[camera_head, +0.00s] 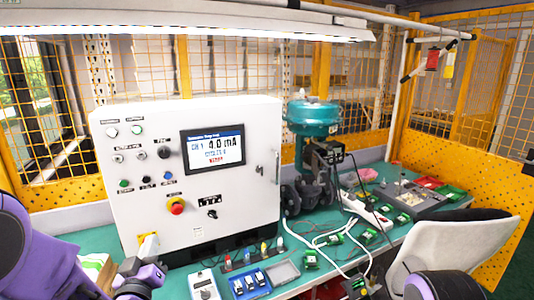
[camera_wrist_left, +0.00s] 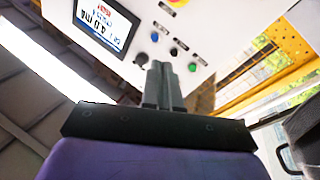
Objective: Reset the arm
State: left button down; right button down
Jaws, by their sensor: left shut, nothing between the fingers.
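My left arm comes in purple from the left edge of the head view. Its gripper (camera_head: 140,272) is low in front of the white control cabinet (camera_head: 240,130), near the cabinet's lower left corner. In the left wrist view the two grey fingers (camera_wrist_left: 161,70) are pressed together with nothing between them, pointing towards the cabinet face, which appears upside down there. I cannot tell the exact gap to the cabinet. My right gripper is not in view; only a purple part of that arm shows at the bottom right.
The cabinet carries a screen (camera_head: 213,148) reading 4.0 mA, several buttons and a red emergency stop (camera_head: 177,206). A teal valve actuator (camera_head: 312,118) stands right of it. Green circuit boards, cables and a grey tray (camera_head: 412,197) crowd the bench. A chair (camera_head: 450,240) is at the right.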

pick_arm(q)
jog(key=s+a+f+n+g+b, duration=0.15)
jog(key=s+f+g, duration=0.35)
jog(key=f, duration=0.9)
jog(key=s+f+g+b, duration=0.2)
jog(key=s+f+g, duration=0.3)
jog(key=f, duration=0.8)
jog(key=s+f+g+b, duration=0.2)
jog(key=s+f+g, duration=0.1)
jog(key=s+f, duration=0.6)
jog(key=s+f+g+y+b, duration=0.1)
jog(key=s+f+g+b, duration=0.2)
jog(key=s+f, duration=0.6)
jog(key=s, duration=0.7)
jog(key=shift+s+a+f, duration=0.15)
jog(key=shift+a+f, duration=0.25)
